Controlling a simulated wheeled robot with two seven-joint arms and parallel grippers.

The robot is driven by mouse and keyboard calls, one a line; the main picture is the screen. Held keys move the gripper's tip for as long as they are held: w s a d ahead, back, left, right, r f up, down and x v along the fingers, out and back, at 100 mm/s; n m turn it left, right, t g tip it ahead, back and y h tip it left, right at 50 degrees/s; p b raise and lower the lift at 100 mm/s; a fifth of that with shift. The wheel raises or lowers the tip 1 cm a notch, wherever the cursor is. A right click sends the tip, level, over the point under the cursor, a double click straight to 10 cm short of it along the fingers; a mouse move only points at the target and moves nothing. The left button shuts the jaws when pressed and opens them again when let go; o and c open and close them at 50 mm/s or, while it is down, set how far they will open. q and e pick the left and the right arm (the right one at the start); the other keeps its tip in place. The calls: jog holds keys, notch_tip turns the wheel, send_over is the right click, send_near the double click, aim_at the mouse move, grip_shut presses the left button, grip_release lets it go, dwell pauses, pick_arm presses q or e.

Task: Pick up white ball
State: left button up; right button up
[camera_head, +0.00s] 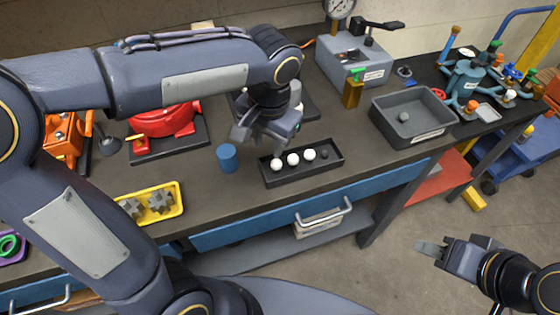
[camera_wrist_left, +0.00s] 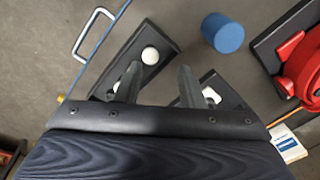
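A black tray (camera_head: 268,180) on the bench holds a row of three white balls: the left one (camera_head: 277,165), the middle one (camera_head: 293,159) and the right one (camera_head: 310,154). A small dark ball (camera_head: 324,155) lies at its right end. My left gripper (camera_head: 259,148) is over the tray's left back side, fingers apart and empty.
A blue cylinder (camera_head: 227,157) stands just left of the tray. A red part (camera_head: 165,120) on a black base, a yellow tray (camera_head: 172,189) with grey gears, and a grey bin (camera_head: 412,131) stand around. A grey gauge box (camera_head: 352,62) is at the back.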

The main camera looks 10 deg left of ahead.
aim_at(278, 161)
pick_arm(q)
jog(key=shift+m+y, duration=0.4)
jog(key=shift+y, duration=0.2)
jog(key=f, duration=0.2)
jog(key=w+d+f, duration=0.1)
jog(key=f, duration=0.4)
jog(key=shift+w+d+f, duration=0.1)
jog(key=shift+w+d, duration=0.25)
jog(key=shift+w, duration=0.05)
jog(key=shift+w+f, duration=0.1)
jog(key=shift+f, duration=0.45)
jog(key=c, duration=0.7)
